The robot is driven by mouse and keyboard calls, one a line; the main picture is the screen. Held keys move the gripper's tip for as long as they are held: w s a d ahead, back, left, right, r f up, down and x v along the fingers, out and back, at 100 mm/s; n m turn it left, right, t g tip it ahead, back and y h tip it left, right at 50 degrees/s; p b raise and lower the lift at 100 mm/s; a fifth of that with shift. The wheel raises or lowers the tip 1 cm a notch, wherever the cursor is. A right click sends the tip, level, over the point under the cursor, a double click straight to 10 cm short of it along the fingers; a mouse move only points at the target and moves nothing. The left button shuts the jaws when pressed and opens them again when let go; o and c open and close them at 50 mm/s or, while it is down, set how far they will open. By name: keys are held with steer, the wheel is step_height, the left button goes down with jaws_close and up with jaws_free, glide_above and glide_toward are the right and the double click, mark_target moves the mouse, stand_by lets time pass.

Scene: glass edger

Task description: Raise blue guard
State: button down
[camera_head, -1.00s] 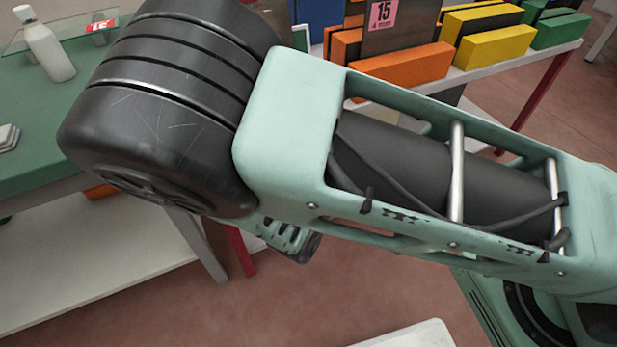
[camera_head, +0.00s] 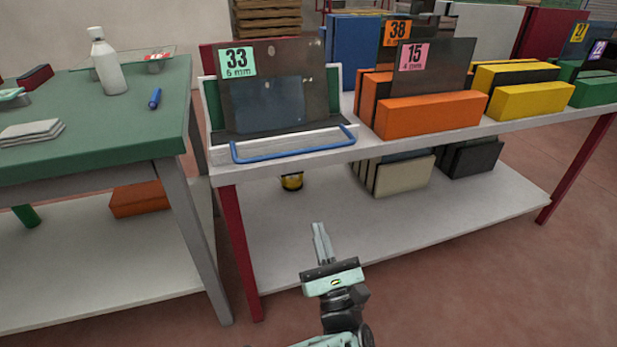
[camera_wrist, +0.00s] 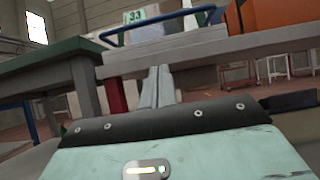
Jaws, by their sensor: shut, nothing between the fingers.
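The blue guard (camera_head: 291,148) is a bent blue bar at the front of a white rack on the shelf table, lying low in front of a dark glass pane (camera_head: 272,104) labelled 33, 6 mm. It also shows in the wrist view (camera_wrist: 159,20), above my fingers. My gripper (camera_head: 318,232) is shut and empty, its fingers pointing up and away. It is apart from the guard, below and in front of the table edge in the head view. My fingers (camera_wrist: 157,80) show in the wrist view below the table edge.
The white shelf table (camera_head: 500,130) carries orange blocks (camera_head: 430,114), yellow blocks (camera_head: 530,100) and a pane labelled 15. Its lower shelf (camera_head: 430,215) holds several blocks. A green table (camera_head: 110,130) with a white bottle (camera_head: 107,62) stands left. Floor at right front is clear.

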steer(key=s+r+b+x, duration=0.1)
steer(key=r+b+x, duration=0.1)
steer(key=x, duration=1)
steer(key=shift+r, duration=0.4)
steer(key=shift+d+r, duration=0.1)
steer(key=shift+r, duration=0.05)
steer(key=shift+r+g+p, duration=0.25)
steer(key=shift+g+p, duration=0.05)
steer(key=shift+p, duration=0.85)
